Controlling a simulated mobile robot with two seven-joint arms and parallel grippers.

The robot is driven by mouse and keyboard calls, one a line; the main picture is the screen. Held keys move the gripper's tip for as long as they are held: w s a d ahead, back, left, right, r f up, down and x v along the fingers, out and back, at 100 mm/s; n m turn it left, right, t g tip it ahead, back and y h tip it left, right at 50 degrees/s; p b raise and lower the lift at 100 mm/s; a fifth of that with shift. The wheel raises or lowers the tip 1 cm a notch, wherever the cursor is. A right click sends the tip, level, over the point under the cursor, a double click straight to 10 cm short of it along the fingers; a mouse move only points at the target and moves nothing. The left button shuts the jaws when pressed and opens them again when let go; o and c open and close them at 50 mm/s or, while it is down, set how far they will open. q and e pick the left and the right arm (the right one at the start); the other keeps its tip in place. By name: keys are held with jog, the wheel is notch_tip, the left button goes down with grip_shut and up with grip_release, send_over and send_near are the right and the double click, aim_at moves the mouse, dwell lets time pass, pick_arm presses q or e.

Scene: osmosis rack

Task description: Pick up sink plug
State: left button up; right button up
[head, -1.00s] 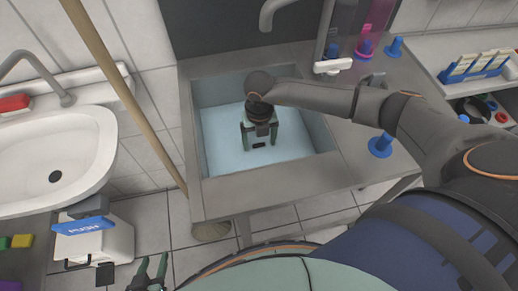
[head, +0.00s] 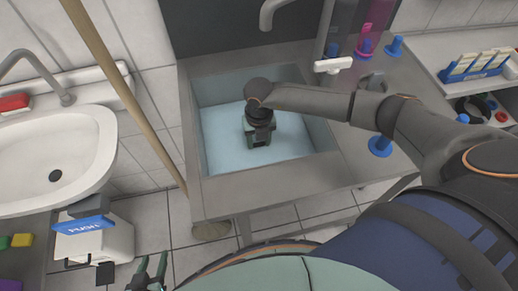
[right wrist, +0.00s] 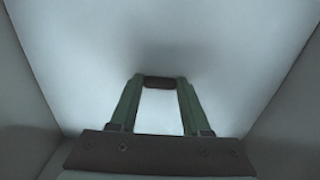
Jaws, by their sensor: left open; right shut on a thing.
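The sink plug (right wrist: 160,83) is a small dark piece between the fingertips of my right gripper (right wrist: 161,82) in the right wrist view. My right gripper also shows in the head view (head: 259,140), reaching down into the sink basin (head: 215,150), and its fingers are shut on the plug. In the head view the plug is hidden under the gripper. My left gripper (head: 150,268) is open and empty at the bottom left of the head view, well away from the sink.
The basin is set in a grey metal counter (head: 270,189) and its walls surround my right gripper. A faucet (head: 268,14) hangs over its back edge. Blue fittings (head: 381,146) stand on the counter to the right. A wooden pole (head: 125,95) leans left of the basin.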

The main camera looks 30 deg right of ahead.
grip_shut()
jog(key=shift+r, duration=0.15)
